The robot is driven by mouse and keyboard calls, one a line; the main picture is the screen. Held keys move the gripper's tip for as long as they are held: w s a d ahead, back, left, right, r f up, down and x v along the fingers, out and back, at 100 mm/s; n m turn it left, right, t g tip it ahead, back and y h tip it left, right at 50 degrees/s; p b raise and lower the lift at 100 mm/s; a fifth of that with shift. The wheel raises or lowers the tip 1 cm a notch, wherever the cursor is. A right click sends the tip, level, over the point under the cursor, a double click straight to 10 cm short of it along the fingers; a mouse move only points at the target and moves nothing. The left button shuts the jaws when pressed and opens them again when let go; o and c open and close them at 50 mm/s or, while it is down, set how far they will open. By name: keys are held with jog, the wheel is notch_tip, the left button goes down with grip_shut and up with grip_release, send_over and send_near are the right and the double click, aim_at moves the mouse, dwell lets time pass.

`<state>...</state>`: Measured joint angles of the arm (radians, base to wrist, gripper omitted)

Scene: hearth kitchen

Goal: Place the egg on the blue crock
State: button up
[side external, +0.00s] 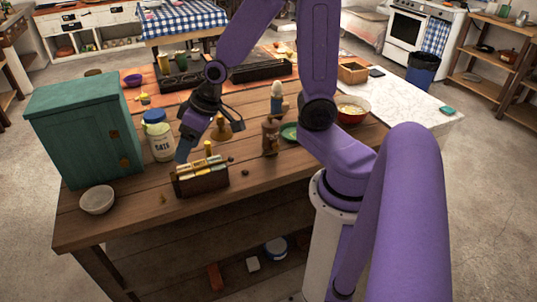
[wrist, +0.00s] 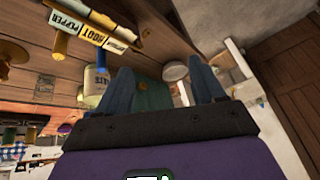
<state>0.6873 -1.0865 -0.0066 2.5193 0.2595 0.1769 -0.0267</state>
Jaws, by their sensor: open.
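I cannot make out either in the wrist view.
A brown figure-like thing (side external: 270,136), green dish (side external: 289,132) and red bowl (side external: 352,112) stand right.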

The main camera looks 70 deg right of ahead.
jog(key=s+r+n+g+h, duration=0.1)
jog(key=s+n, duration=0.4)
jog(key=s, duration=0.5)
jog(key=s+a+r+n+g+h, duration=0.1)
jog(key=s+r+n+g, duration=0.2)
jog(key=s, duration=0.7)
jog(key=n, duration=0.2)
jog(key=shift+s+a+n, duration=0.25)
jog(key=shift+a+n, duration=0.05)
